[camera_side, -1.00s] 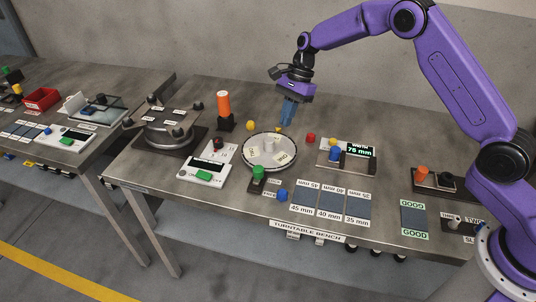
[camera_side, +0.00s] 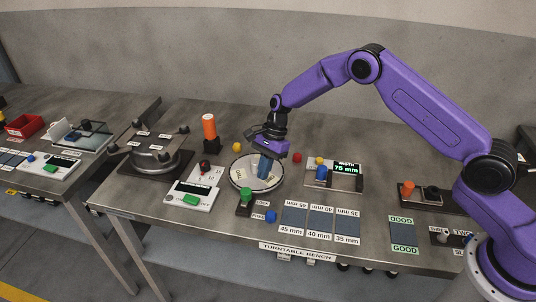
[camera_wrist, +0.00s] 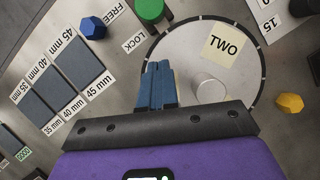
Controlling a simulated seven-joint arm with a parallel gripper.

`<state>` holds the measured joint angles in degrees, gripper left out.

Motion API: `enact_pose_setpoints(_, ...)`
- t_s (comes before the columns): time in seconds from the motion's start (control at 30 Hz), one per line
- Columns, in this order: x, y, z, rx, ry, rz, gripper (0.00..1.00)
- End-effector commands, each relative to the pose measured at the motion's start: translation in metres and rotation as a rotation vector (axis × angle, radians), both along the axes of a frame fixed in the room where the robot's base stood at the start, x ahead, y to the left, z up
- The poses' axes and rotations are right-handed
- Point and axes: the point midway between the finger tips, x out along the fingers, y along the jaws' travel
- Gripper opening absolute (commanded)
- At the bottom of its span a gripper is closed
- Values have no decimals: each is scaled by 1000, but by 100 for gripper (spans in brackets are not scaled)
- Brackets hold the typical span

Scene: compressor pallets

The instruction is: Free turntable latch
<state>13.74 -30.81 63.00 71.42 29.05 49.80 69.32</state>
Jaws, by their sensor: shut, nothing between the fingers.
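The turntable is a round white disc (camera_side: 238,184) on the bench. It carries a label TWO (camera_wrist: 224,45) and a pale cylinder (camera_wrist: 211,86) in the wrist view. The latch is a green knob (camera_side: 246,192) on a dark base at the disc's near edge. In the wrist view the green knob (camera_wrist: 150,9) is at the top, beside labels FREE (camera_wrist: 115,13) and LOCK (camera_wrist: 134,40). My gripper (camera_side: 262,174) has its blue fingers together and empty, low over the disc; I cannot tell if they touch it. In the wrist view the fingers (camera_wrist: 157,75) are apart from the knob.
A blue knob (camera_side: 270,216) sits right of the latch, with several dark pads (camera_side: 293,219) beyond it. A yellow knob (camera_side: 236,147) and an orange cylinder (camera_side: 209,127) stand behind the disc. A gauge reading 75 mm (camera_side: 346,169) is to the right.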

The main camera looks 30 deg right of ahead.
Motion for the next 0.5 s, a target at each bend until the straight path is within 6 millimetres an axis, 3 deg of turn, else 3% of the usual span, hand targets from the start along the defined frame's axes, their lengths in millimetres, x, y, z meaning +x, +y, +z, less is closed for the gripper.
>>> enact_pose_setpoints(0.2,-9,28,2,1,-1,0,0)
enact_pose_setpoints(0.5,-12,38,2,1,-1,-2,0)
